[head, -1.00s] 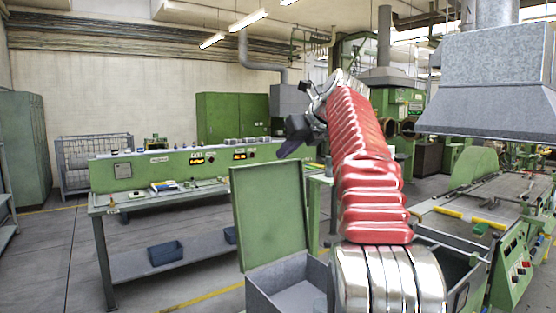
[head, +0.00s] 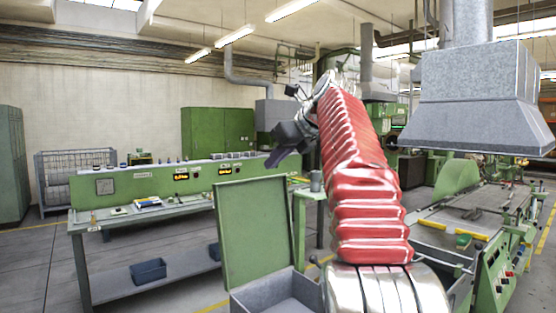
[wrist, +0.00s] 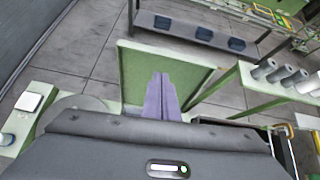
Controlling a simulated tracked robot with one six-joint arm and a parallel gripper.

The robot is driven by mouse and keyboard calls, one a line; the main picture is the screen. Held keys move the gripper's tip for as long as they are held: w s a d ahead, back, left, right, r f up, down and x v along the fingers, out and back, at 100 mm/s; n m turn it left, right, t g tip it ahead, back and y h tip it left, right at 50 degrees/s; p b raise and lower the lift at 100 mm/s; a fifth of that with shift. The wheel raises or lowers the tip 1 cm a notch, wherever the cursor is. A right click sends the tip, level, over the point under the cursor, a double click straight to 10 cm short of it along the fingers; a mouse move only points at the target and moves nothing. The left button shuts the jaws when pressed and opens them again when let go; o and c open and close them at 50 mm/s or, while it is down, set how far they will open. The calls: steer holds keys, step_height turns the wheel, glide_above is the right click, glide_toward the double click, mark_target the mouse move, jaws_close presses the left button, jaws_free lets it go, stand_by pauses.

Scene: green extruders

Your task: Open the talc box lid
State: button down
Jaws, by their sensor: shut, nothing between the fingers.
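The talc box (head: 279,292) is at the bottom middle of the head view, with its grey inside showing. Its green lid (head: 254,232) stands upright at the back edge of the box, so the box is open. The lid also shows in the wrist view (wrist: 138,62), behind the fingers. My gripper (head: 272,160) is above the lid's top edge in the head view. Its purple fingers (wrist: 162,97) are together and empty. I cannot tell whether they touch the lid. My arm hides what is right of the box.
A green workbench (head: 150,207) with a control panel stands at the left, with blue bins (head: 149,271) on its lower shelf. A small green stand (head: 304,196) is behind the lid. A grey hood (head: 478,100) hangs at right over a green machine. Floor between is clear.

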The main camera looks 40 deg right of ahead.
steer(key=s+a+f+n+g, duration=0.2)
steer(key=s+a+f+n, duration=0.3)
steer(key=a+f+n, duration=0.5)
steer(key=s+a+f+n+g, duration=0.1)
steer(key=s+a+f+n, duration=0.5)
steer(key=a, duration=0.5)
steer(key=s+a+f+n+g, duration=0.1)
steer(key=s+a+f+n, duration=0.4)
steer(key=s+f+n, duration=0.4)
steer(key=s+a+f+n+g, duration=0.1)
steer(key=s+a+f+n, duration=0.4)
steer(key=s+f+n, duration=0.4)
step_height(320, 180, down, 5)
steer(key=shift+r+n, duration=0.1)
steer(key=shift+n, duration=0.3)
steer(key=shift+s+d, duration=0.1)
